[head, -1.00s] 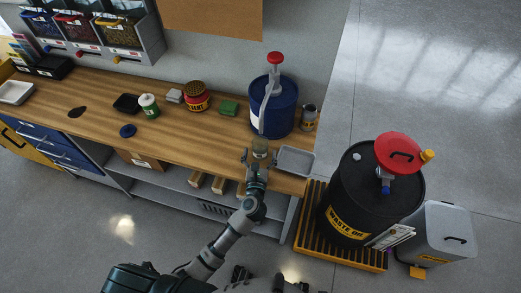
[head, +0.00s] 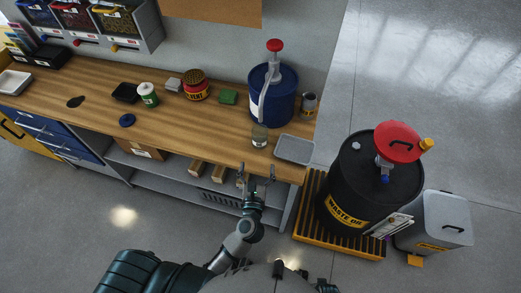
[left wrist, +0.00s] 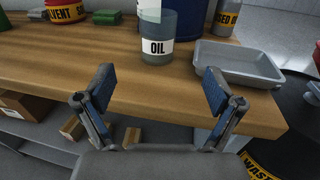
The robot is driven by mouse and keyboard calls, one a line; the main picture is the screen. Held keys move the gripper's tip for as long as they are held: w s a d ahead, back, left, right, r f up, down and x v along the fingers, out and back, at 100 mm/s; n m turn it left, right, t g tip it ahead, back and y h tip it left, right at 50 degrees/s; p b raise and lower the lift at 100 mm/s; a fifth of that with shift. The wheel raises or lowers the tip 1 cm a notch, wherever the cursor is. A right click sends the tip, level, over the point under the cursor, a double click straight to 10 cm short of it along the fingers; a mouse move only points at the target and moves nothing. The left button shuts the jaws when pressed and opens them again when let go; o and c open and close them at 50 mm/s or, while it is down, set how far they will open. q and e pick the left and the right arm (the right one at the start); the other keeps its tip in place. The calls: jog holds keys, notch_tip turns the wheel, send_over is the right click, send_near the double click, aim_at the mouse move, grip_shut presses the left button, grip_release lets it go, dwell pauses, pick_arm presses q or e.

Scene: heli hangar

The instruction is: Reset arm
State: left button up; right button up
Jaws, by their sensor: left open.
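My left gripper (head: 256,172) is open and empty in front of the workbench's front edge. Its two blue-padded fingers are spread wide in the left wrist view (left wrist: 156,90). A glass jar labelled OIL (left wrist: 158,42) stands upright on the wooden bench, beyond the fingers and apart from them. In the head view the jar (head: 259,136) stands below the spout of a blue drum (head: 273,95) with a red-topped pump. My right gripper cannot be made out in the head view.
A grey tray (head: 294,149) lies on the bench (head: 180,128) right of the jar. A black waste oil drum (head: 345,205) with a red funnel stands on a yellow-edged pallet to the right. Shelves with boxes lie below the bench. The floor in front is clear.

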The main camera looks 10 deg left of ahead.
pick_arm(q)
jog(key=shift+r, duration=0.1)
jog(key=s+d+r+m+h, duration=0.35)
jog(key=m+h, duration=0.25)
jog(key=m, duration=0.5)
jog(key=s+d+r+m+h, duration=0.2)
jog(key=d+m+h, duration=0.2)
jog(key=m+h, duration=0.5)
jog(key=s+d+f+m+g+y, duration=0.15)
jog(key=s+f+m+g, duration=0.4)
jog(key=m, duration=0.75)
jog(key=s+a+f+m+g+y, duration=0.3)
jog(key=s+a+f+g+y, duration=0.25)
jog(key=a+f, duration=0.35)
jog(key=s+a+f+m+g+y, duration=0.4)
jog(key=s+a+f+y, duration=0.15)
jog(key=a+f, duration=0.3)
jog(key=s+f, duration=0.3)
jog(key=f, duration=1.1)
jog(key=s+f+g, duration=0.1)
jog(key=s+f, duration=0.1)
jog(key=f, duration=1.3)
jog(key=shift+s+a, duration=0.4)
